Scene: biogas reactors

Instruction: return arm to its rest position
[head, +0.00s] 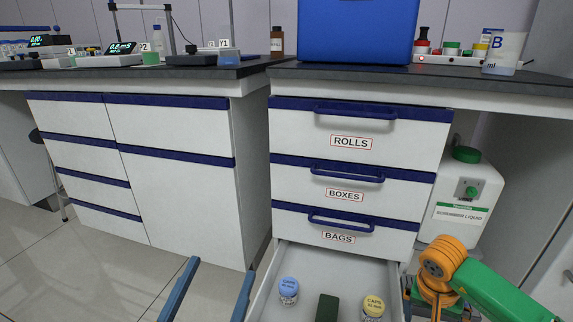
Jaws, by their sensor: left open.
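My left gripper (221,268) comes in at the bottom edge, left of the open drawer. Its two blue fingers stand wide apart with nothing between them, and floor and cabinet front show behind. My right arm (490,290), orange and green, enters at the lower right, in front of the cabinet's right side.
The bottom drawer (384,268) is pulled out below the closed BAGS drawer (340,232). It holds a blue-lidded jar (288,290), a yellow-lidded CAPS jar (373,307) and a dark green item (327,308). A scrubber liquid canister (463,198) stands at right.

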